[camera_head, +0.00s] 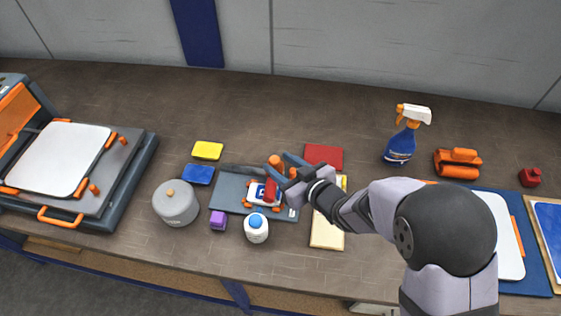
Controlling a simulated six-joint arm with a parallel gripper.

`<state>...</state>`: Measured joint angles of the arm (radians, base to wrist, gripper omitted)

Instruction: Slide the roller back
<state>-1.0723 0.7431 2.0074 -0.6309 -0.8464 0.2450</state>
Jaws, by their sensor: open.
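A roller with an orange grip (275,162) and a red lower part stands on a small white and blue sign plate. The plate (256,194) sits between orange clamps on a grey board (228,190). My gripper (281,168) is open, its grey-blue fingers close beside the orange grip. I cannot tell whether the fingers touch it or lie around it. My gripper and the roller hide part of the plate and board.
Yellow (207,150), blue (198,174) and red (324,156) pads lie around the board. A spray bottle (402,140) and an orange tool (458,164) are farther right.

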